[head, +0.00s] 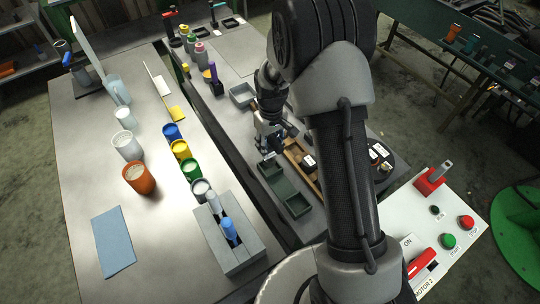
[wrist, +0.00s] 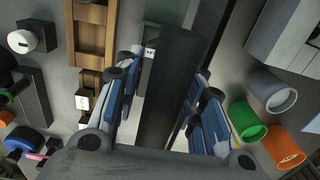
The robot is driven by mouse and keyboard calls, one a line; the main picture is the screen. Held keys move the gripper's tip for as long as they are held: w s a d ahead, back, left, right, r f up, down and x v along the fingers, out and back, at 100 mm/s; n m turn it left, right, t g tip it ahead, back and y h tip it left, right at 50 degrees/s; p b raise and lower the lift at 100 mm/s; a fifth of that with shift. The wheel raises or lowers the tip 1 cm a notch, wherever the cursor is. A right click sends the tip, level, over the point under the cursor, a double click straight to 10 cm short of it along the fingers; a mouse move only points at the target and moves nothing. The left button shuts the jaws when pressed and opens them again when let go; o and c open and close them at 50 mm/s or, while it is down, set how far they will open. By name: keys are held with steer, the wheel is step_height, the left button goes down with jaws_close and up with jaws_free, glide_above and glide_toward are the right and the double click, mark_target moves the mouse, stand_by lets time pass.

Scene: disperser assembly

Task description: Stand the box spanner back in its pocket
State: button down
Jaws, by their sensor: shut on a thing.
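The box spanner, seen as a long dark grey bar (wrist: 178,75), lies between my fingers in the wrist view. It runs away from the camera towards the top of the picture. My gripper (wrist: 165,82) is shut on it, with blue-padded fingers on both sides. In the head view my gripper (head: 268,138) is over the right bench, beside the wooden tray, and the bar in it is hard to make out. A grey slotted block (head: 238,250) stands on the left table, holding a blue-handled tool (head: 229,229) and a grey one. I cannot tell which pocket belongs to the spanner.
A wooden tray (head: 291,154) and a dark green tray (head: 268,182) lie near my gripper. Blue, yellow, green (head: 192,169) and grey cups line the left table. A gap separates the two tables. A control panel (head: 467,211) is at the right.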

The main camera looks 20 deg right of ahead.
mark_target(270, 154)
steer(key=shift+w+f+b, duration=0.1)
steer(key=shift+f+b, duration=0.25)
steer(key=shift+f, duration=2.2)
steer(key=shift+f, duration=0.1)
steer(key=c, duration=1.1)
jaws_free()
steer(key=shift+o, duration=0.2)
step_height(270, 154, up, 12)
steer(key=shift+d+f+p, duration=0.1)
steer(key=shift+p, duration=0.9)
steer(key=s+r+m+t, duration=0.2)
steer(key=s+r+t, duration=0.1)
steer(key=s+r, duration=1.7)
steer(key=s+r+m+t, duration=0.1)
steer(key=s+r, duration=0.1)
steer(key=s, duration=0.6)
steer(key=shift+r+m+t, duration=0.3)
steer(key=shift+r, duration=0.1)
